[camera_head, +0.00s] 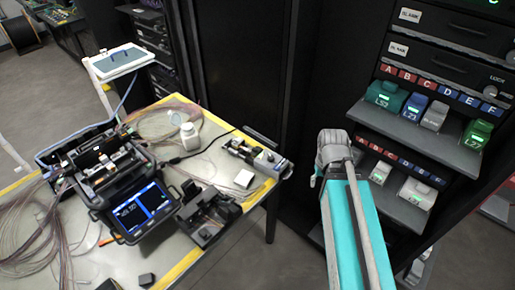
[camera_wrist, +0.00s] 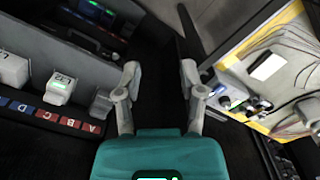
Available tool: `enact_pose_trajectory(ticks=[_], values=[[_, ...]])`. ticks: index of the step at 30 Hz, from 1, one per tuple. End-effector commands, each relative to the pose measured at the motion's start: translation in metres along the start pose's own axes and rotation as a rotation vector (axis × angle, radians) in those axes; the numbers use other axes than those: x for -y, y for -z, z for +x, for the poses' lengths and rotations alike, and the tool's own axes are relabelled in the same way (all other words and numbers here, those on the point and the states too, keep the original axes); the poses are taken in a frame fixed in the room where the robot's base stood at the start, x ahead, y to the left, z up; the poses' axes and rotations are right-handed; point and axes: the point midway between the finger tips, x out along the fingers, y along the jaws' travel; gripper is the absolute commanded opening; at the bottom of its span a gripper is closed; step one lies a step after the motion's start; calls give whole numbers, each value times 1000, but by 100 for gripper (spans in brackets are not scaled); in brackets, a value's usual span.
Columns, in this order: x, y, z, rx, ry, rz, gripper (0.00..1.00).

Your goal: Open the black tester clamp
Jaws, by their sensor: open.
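A small bench tester (camera_head: 262,160) stands at the right corner of the table, with a knob on its right part. Dark clamp-like parts (camera_head: 238,146) sit on its left part; I cannot tell whether the clamp is open or shut. The tester (camera_wrist: 236,91) also shows in the wrist view, right of my gripper, with a small lit green display. My gripper (camera_wrist: 160,68) is open, with nothing between its fingers, and is apart from the tester.
A rack at right holds shelves (camera_head: 425,140) of green, blue and white modules. The yellow-edged table (camera_head: 205,258) bears a fusion splicer (camera_head: 120,190), a black device (camera_head: 208,214), a white bottle (camera_head: 190,136) and loose fibres. Open floor lies between table and rack.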

Motion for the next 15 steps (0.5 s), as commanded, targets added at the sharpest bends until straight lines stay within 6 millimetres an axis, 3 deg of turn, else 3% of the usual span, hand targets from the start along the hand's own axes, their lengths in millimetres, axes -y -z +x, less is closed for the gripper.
enact_pose_trajectory(ticks=[5,8,15], values=[[18,29,0,-26,28,-107,51],[35,58,0,-57,57,-216,51],[96,144,-3,-176,136,-572,51]])
